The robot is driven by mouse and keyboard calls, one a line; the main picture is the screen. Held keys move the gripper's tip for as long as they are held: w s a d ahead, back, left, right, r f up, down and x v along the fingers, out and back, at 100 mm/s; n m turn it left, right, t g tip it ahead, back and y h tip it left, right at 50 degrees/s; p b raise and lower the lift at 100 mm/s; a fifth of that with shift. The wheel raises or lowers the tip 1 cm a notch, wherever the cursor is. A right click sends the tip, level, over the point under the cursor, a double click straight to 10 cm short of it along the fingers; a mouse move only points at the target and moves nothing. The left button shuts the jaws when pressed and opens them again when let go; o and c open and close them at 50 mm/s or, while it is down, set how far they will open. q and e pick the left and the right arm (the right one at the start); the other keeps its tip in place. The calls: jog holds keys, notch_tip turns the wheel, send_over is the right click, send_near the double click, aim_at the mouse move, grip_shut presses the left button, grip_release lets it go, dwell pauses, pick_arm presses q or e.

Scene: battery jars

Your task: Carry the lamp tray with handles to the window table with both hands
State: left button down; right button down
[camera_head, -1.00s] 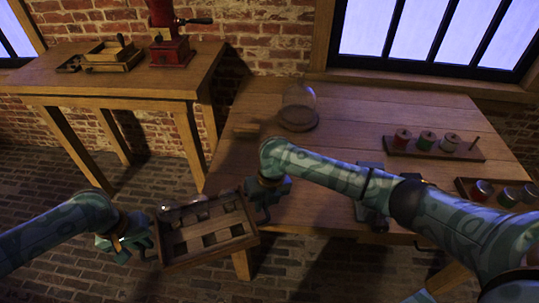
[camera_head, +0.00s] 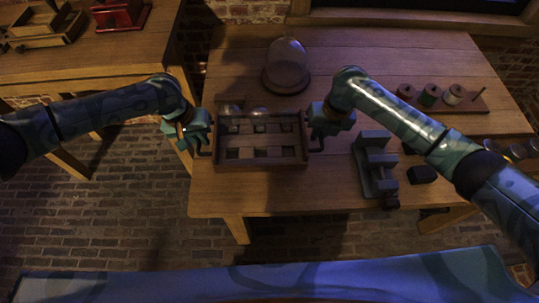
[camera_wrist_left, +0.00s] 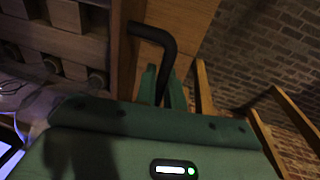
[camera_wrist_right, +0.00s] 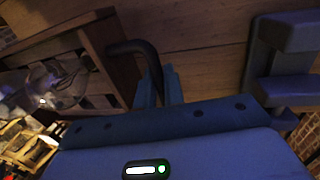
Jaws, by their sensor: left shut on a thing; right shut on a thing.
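The lamp tray (camera_head: 262,163) is a wooden tray with square openings and a dark handle at each end. In the head view it is level over the left part of the window table (camera_head: 330,195); I cannot tell whether it touches the top. My left gripper (camera_head: 207,143) is shut on the left handle, a dark bent bar in the left wrist view (camera_wrist_left: 158,40). My right gripper (camera_head: 318,138) is shut on the right handle, which also shows in the right wrist view (camera_wrist_right: 140,50). Rounded glass shapes (camera_head: 230,108) show at the tray's far edge.
A glass dome (camera_head: 287,62) stands behind the tray. A grey vise-like tool (camera_head: 375,165) and a small black block (camera_head: 422,174) are right of it. A spool rack (camera_head: 440,98) is farther right. Another wooden table (camera_head: 100,55) with a red grinder (camera_head: 118,14) stands left.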

aim_at(210, 159)
pick_arm(q)
jog(key=shift+w+a+f, duration=0.1)
jog(key=shift+w+f, duration=0.1)
jog(key=shift+w, duration=0.1)
pick_arm(e)
jog(key=shift+w+d+f, duration=0.1)
jog(key=shift+d, duration=0.4)
pick_arm(q)
jog(key=shift+f, duration=0.1)
pick_arm(e)
jog(key=shift+f, duration=0.1)
